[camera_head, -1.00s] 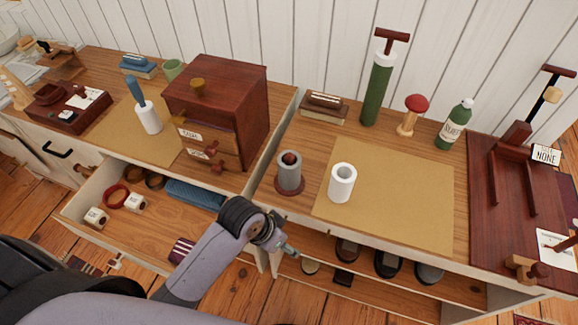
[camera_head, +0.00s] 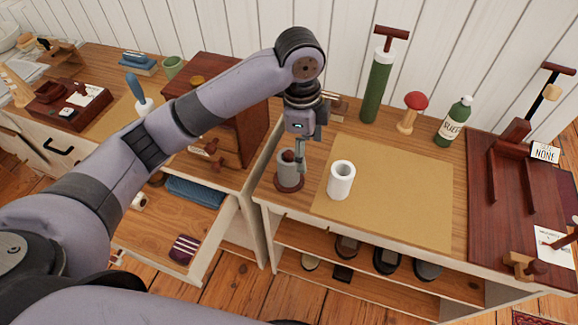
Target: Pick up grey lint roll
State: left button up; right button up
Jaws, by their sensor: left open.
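The grey lint roll (camera_head: 286,168) stands upright around a peg on a round dark red-brown base (camera_head: 289,186), on the right-hand cabinet top near its left end. The dark peg top shows inside the roll. My left gripper (camera_head: 299,160) points down from above and is open at the roll's upper right side. A finger hides part of the roll; I cannot tell whether it touches. A white roll (camera_head: 341,180) stands upright to the right, on the left edge of a tan mat (camera_head: 395,190). My right gripper is not in view.
A dark red wooden drawer box (camera_head: 255,125) stands left, partly behind my arm. An open drawer (camera_head: 165,225) is below it. A green cylinder with a T-handle (camera_head: 378,85), a red mushroom-shaped piece (camera_head: 411,110) and a green bottle (camera_head: 454,122) stand behind the mat. The mat is mostly clear.

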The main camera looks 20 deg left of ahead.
aim_at(293, 157)
pick_arm(q)
jog(key=w+a+r+y, duration=0.1)
jog(key=w+a+r, duration=0.15)
jog(key=r, duration=0.25)
jog(key=shift+m, duration=0.4)
jog(key=f, duration=0.4)
jog(key=f+p, duration=0.1)
jog(key=f, duration=0.3)
jog(key=a+f, duration=0.1)
jog(key=f, duration=0.3)
jog(key=shift+s, duration=0.35)
jog(key=f, duration=0.2)
jog(key=a+f+p, duration=0.1)
jog(key=f, duration=0.1)
jog(key=shift+w+a+f, duration=0.1)
jog(key=shift+w+f, duration=0.05)
jog(key=shift+f, duration=0.1)
jog(key=shift+f+p, duration=0.3)
jog(key=shift+f, duration=0.1)
jog(key=c, duration=1.2)
